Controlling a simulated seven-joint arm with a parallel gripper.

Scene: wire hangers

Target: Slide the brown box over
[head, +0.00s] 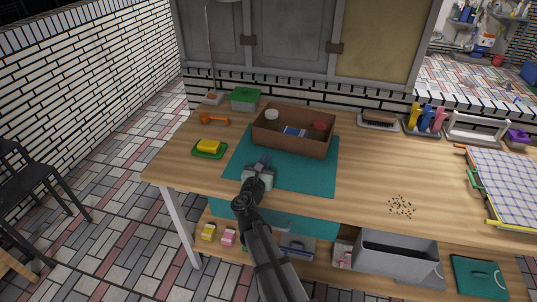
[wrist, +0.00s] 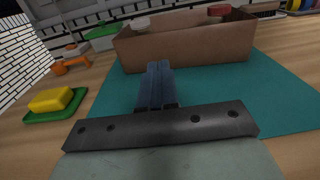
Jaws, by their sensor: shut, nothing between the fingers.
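The brown box (head: 292,140) is open-topped and stands on the back part of a teal mat (head: 318,176) on the wooden table. It holds a white round item (head: 271,114), a red item (head: 320,125) and a blue and white item (head: 295,131). My gripper (head: 265,160) is shut and empty, over the mat in front of the box's near wall. In the wrist view the closed fingers (wrist: 157,85) point at the near wall of the brown box (wrist: 185,48). Whether they touch it cannot be told.
A yellow sponge (head: 209,146) on a green tray lies left of the mat. An orange scoop (head: 214,120) and a green-lidded container (head: 244,98) are at the back left. Dark crumbs (head: 401,206) lie at the right front. The table right of the mat is mostly clear.

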